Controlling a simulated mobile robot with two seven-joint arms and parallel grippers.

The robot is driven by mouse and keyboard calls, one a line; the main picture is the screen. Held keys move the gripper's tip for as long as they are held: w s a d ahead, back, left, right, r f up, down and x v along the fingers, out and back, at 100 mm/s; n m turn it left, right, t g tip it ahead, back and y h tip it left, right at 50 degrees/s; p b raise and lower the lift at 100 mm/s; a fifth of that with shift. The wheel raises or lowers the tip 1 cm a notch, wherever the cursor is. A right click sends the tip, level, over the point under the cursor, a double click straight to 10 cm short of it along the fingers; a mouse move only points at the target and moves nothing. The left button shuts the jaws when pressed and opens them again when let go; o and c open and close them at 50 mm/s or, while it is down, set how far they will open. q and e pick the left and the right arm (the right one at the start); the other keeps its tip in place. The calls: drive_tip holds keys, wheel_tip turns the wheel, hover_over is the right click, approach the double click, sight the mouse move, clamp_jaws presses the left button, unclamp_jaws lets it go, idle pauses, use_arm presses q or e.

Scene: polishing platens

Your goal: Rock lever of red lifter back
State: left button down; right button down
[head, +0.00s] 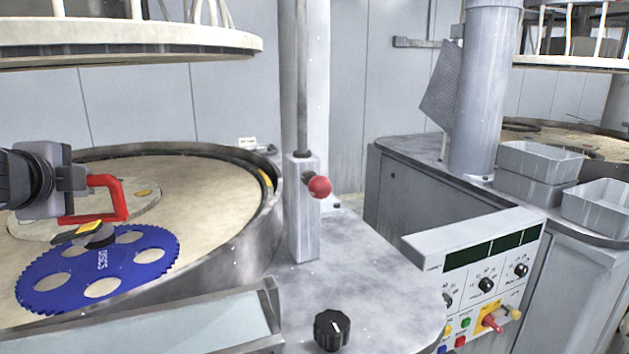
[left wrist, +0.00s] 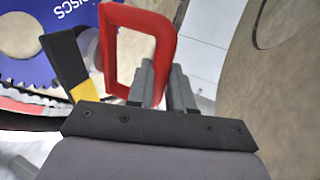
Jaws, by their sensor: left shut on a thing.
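The red lifter (head: 122,192) is a red loop handle at the left of the head view. It also shows in the left wrist view (left wrist: 107,50). Its black and yellow lever (head: 76,232) shows low beside the handle, over a dark round pad; it also shows in the left wrist view (left wrist: 68,65). The pad sits at the blue toothed disc (head: 142,243); whether it grips the disc I cannot tell. My left gripper (head: 85,182) is shut on the red handle, its grey fingers close against it in the left wrist view (left wrist: 162,82). My right gripper is not in view.
The disc lies over the beige platen (head: 215,190), ringed by a raised rim (head: 262,212). A pale round plate (head: 145,203) lies behind the handle. A post with a red knob (head: 319,187), a black dial (head: 332,330) and a control panel (head: 485,265) stand right. An upper platen (head: 130,40) hangs above.

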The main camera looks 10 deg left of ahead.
use_arm(q)
drive_tip(key=s+d+b, duration=0.7)
drive_tip(key=s+d, duration=1)
drive_tip(key=d, duration=0.1)
drive_tip(key=shift+d+r, duration=0.2)
drive_tip(key=shift+d, duration=0.2)
idle(2.8)
drive_tip(key=shift+s, duration=0.1)
idle(0.3)
